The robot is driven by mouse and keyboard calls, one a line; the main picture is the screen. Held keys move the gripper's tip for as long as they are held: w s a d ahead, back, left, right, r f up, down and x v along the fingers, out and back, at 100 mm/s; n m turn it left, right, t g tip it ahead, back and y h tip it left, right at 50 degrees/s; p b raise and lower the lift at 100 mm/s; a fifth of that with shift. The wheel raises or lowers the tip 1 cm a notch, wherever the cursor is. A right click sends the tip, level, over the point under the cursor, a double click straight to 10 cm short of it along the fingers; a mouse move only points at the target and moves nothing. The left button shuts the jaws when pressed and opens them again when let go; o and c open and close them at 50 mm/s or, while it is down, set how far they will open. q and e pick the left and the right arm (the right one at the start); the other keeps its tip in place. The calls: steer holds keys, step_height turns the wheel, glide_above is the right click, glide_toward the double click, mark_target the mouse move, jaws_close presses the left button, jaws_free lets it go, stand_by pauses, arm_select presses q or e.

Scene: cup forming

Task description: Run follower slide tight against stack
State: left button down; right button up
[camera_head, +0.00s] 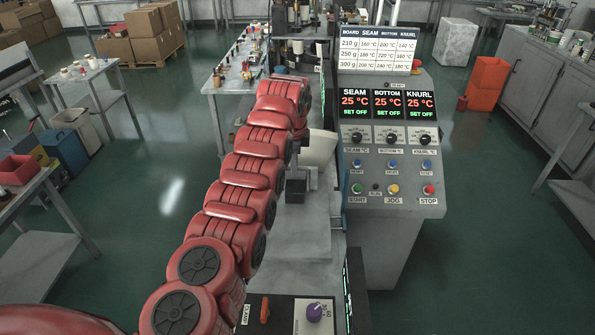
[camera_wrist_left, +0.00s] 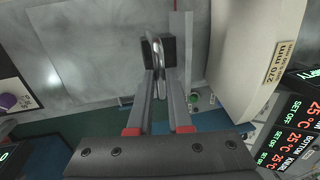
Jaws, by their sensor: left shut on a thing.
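My left gripper (camera_wrist_left: 157,58) is shut on a thin metal handle (camera_wrist_left: 158,88), which stands between the dark finger pads in the left wrist view. A flat grey upright plate (camera_wrist_left: 184,24), likely part of the follower slide, is just right of the pads. The pale stack (camera_wrist_left: 243,58), with a "270 mm" label, is farther right, and a strip of space shows between plate and stack. In the head view my left gripper (camera_head: 296,182) is partly hidden by my red arm, beside the pale stack (camera_head: 318,148). My right gripper is not in view.
The control panel (camera_head: 388,150) stands right of the stack, with its readouts at 25 °C and SET OFF. A purple knob (camera_head: 314,312) is on the near machine top. A grey bench with small items (camera_head: 240,75) is behind. Green floor is open at left.

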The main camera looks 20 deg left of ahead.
arm_select(q)
steer(key=shift+s+d, duration=0.1)
steer(key=shift+s, duration=0.25)
steer(key=c, duration=0.8)
jaws_free()
steer(key=shift+c, duration=0.2)
steer(key=a+p+v, duration=0.1)
steer(key=p+v, duration=0.2)
steer(key=v, duration=1.4)
steer(key=shift+d, duration=0.35)
steer(key=shift+a+r, duration=0.1)
